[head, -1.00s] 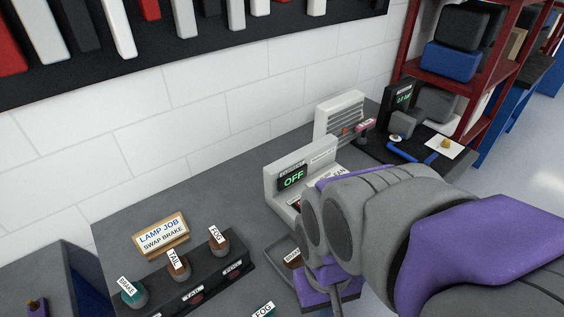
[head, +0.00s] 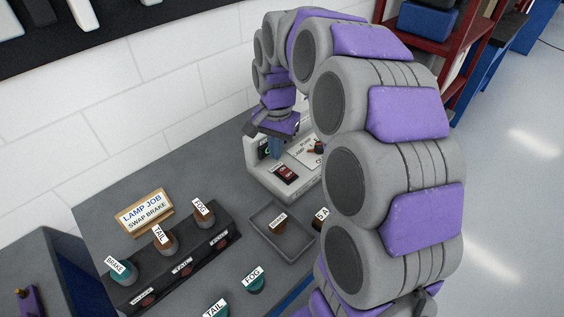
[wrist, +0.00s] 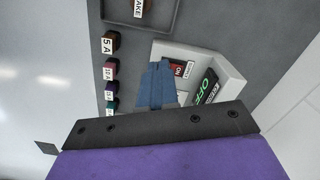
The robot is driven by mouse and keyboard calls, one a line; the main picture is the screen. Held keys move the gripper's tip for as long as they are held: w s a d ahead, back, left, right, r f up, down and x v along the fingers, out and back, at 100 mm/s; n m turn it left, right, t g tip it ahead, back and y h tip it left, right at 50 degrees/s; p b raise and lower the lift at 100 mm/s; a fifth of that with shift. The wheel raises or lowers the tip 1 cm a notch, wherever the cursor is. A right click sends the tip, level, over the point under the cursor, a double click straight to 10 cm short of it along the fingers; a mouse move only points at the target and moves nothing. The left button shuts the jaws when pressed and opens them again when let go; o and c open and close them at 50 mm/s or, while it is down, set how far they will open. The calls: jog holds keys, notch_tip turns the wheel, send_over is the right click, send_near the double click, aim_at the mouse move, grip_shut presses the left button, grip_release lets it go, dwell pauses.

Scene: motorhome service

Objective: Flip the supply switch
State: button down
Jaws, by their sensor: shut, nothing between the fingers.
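The supply is a pale box (head: 256,178); in the wrist view its display (wrist: 206,87) reads OFF in green. The supply switch (head: 284,173) is a dark and red rocker on the supply's top face, and it also shows in the wrist view (wrist: 178,66) with ON lettering beside it. My gripper (head: 276,147) is shut and empty, its blue fingers pointing down over the supply by the display, a little behind the switch. In the wrist view the fingers (wrist: 155,86) are beside the switch. I cannot tell whether they touch the supply.
A tray (head: 262,240) with a lamp stands in front of the supply. A dark socket block (head: 190,262) with several lamps and a LAMP JOB sign (head: 143,210) are at left. Colour-coded fuses (wrist: 110,72) stand near the supply. A red shelf (head: 480,60) is at right.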

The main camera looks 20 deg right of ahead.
aim_at(283, 169)
jog(key=w+d+f+m, duration=0.3)
jog(key=w+d+m, duration=0.1)
jog(key=w, duration=0.5)
jog(key=shift+w+d+f+m, duration=0.15)
jog(key=shift+w+d+m, duration=0.15)
jog(key=shift+d, duration=0.5)
jog(key=shift+f, duration=0.1)
notch_tip(283, 169, down, 14)
jog(key=b, duration=0.3)
jog(key=shift+w, duration=0.15)
jog(key=shift+s, duration=0.2)
jog(key=shift+s+d+r, duration=0.25)
jog(key=shift+s, duration=0.3)
jog(key=shift+r, duration=0.1)
